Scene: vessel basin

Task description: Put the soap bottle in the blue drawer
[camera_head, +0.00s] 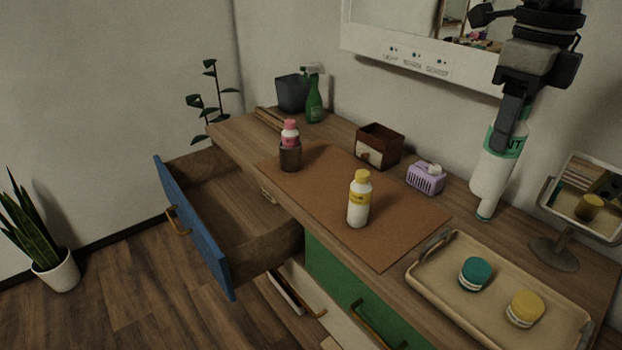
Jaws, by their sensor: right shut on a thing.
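My right gripper (511,128) is shut on a white bottle with a green label (494,172). The bottle is held upside down and slightly tilted, its narrow neck pointing down over the back right of the counter. Whether its tip touches the counter, I cannot tell. The blue drawer (193,226) at the left is pulled well open, and its visible wooden inside is empty. A white bottle with a yellow cap (359,203) stands upright on the brown mat (400,226). No label plainly reads as soap. My left gripper is not in view.
A tan tray (441,284) with two jars is at the front right, beside a tilted mirror (583,196). A purple basket (425,179), a brown box (380,145), a cup with a pink-capped bottle (290,158) and a green spray bottle (314,102) stand leftward. A green drawer (350,285) is below.

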